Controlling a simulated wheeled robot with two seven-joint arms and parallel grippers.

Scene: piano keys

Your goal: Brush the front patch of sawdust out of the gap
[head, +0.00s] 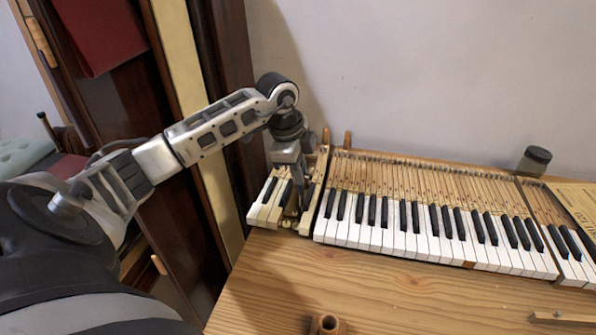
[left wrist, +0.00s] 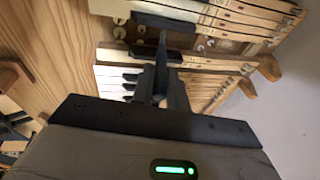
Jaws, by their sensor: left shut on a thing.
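The gap (head: 289,222) lies near the left end of the piano keyboard (head: 420,236), between a small group of keys (head: 268,202) and the main run. In the left wrist view the gap (left wrist: 205,44) shows as a bare strip with pale round pins. My left gripper (head: 291,178) points down over the gap. In the left wrist view my left gripper (left wrist: 160,82) is shut on a thin dark tool, probably the brush (left wrist: 161,48), reaching toward the gap. Its tip is hard to make out. I cannot clearly pick out the front sawdust patch. My right gripper is not in view.
Wooden pegs (head: 347,139) stand behind the gap. A dark-lidded jar (head: 535,160) stands at the back right. The bench (head: 400,295) before the keys is mostly clear.

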